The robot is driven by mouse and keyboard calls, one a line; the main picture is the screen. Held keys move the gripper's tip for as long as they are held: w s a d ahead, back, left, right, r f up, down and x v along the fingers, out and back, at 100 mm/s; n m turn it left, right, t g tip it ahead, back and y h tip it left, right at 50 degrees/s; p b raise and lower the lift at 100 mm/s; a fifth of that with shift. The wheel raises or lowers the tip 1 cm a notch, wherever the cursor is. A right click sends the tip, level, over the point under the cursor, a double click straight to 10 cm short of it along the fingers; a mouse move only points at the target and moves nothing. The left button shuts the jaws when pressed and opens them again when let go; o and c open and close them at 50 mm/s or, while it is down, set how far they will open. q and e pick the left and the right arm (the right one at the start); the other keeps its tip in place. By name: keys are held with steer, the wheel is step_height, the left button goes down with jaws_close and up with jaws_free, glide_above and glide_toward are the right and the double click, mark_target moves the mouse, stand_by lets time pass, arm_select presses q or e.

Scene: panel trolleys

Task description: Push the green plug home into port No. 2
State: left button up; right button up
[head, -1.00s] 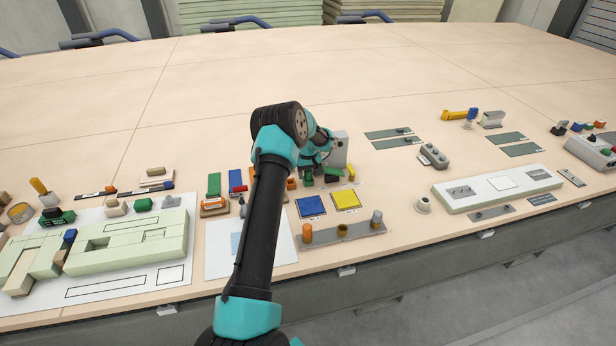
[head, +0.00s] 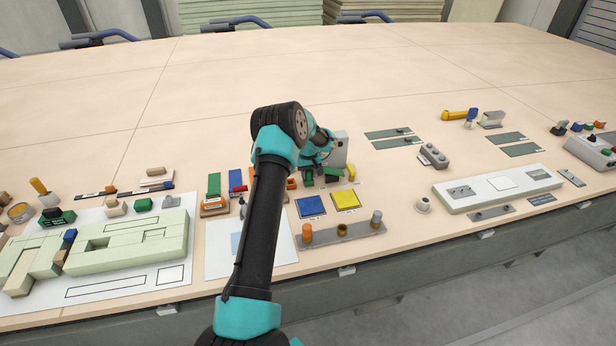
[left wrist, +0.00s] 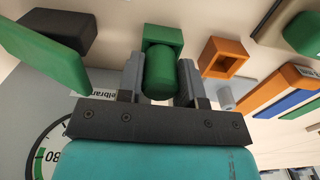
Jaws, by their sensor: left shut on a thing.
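My left gripper (left wrist: 161,82) is shut on a green round plug (left wrist: 160,72), which sits between its two grey fingers in the left wrist view. A green square socket block (left wrist: 163,33) lies directly beyond the plug's far end. I cannot tell whether the plug's end is inside it or only in front of it. No port number is readable. In the head view my left gripper (head: 309,172) is low over the table beside a grey upright panel (head: 341,150), with green pieces around it, and my arm hides part of this spot. My right gripper is not in view.
An orange square socket (left wrist: 223,57) stands right of the green one in the left wrist view; a flat green piece (left wrist: 42,50) is at left. In the head view, blue (head: 310,206) and yellow (head: 345,200) squares lie in front. The table's back half is clear.

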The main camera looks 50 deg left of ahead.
arm_select(q)
jaws_close()
steer(key=shift+r, duration=0.15)
steer(key=shift+r, duration=1.45)
steer(key=shift+r, duration=1.5)
steer(key=s+d, duration=0.9)
steer(key=d, duration=0.1)
steer(key=shift+d, duration=0.25)
steer(key=shift+s, duration=0.1)
stand_by(0.6)
